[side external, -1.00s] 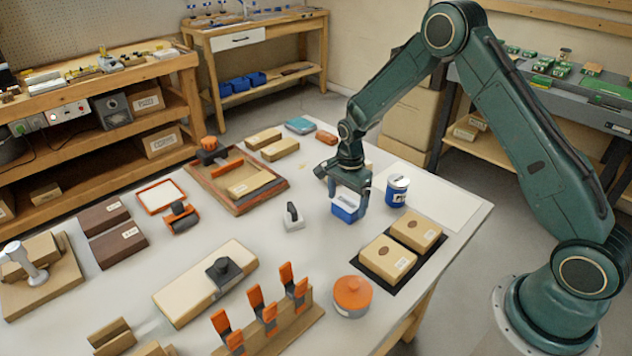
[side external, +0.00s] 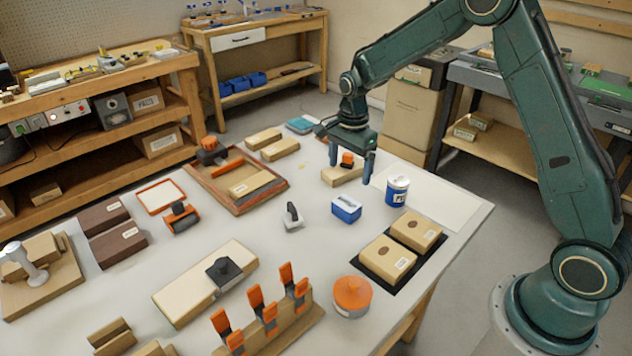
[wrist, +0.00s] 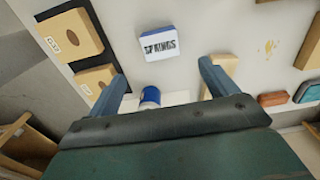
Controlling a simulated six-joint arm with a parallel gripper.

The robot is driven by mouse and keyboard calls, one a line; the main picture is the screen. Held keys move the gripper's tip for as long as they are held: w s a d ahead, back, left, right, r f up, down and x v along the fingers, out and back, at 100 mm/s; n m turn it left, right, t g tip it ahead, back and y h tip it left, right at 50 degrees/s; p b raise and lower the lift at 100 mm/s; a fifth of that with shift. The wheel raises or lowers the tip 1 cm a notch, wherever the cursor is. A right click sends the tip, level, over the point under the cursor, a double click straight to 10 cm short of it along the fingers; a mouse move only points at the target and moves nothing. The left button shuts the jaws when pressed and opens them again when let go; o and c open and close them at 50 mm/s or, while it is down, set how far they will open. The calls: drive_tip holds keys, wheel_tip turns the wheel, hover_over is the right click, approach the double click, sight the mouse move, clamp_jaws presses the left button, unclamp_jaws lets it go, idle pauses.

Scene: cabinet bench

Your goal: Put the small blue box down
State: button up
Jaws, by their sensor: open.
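The small blue box (side external: 346,209), with a white top, sits upright on the white table. It also shows in the wrist view (wrist: 172,43), with dark lettering on its white face. My gripper (side external: 351,168) is open and empty, raised above and behind the box, apart from it. In the wrist view both fingers of my gripper (wrist: 162,72) are spread wide, with the box beyond their tips.
A blue and white can (side external: 397,191) stands right of the box. Two tan boxes on a black mat (side external: 404,266) are in front right.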

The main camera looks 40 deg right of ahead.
idle(0.4)
drive_tip(key=s+a+r+n+t, duration=0.1)
drive_tip(key=s+a+r+n, duration=0.1)
drive_tip(key=s+r+n, duration=0.5)
drive_tip(key=s+a+r+n+t, duration=0.1)
drive_tip(key=s+a+r+t, duration=0.1)
drive_tip(key=s+r, duration=0.6)
drive_tip(key=s+a+r+n+t, duration=0.1)
drive_tip(key=s+r+n, duration=0.1)
drive_tip(key=s+n, duration=0.3)
drive_tip(key=s+a+r+n+t, duration=0.1)
drive_tip(key=s+r+n, duration=0.2)
drive_tip(key=s, duration=0.7)
drive_tip(key=shift+n+t, duration=0.3)
drive_tip(key=shift+n, duration=0.7)
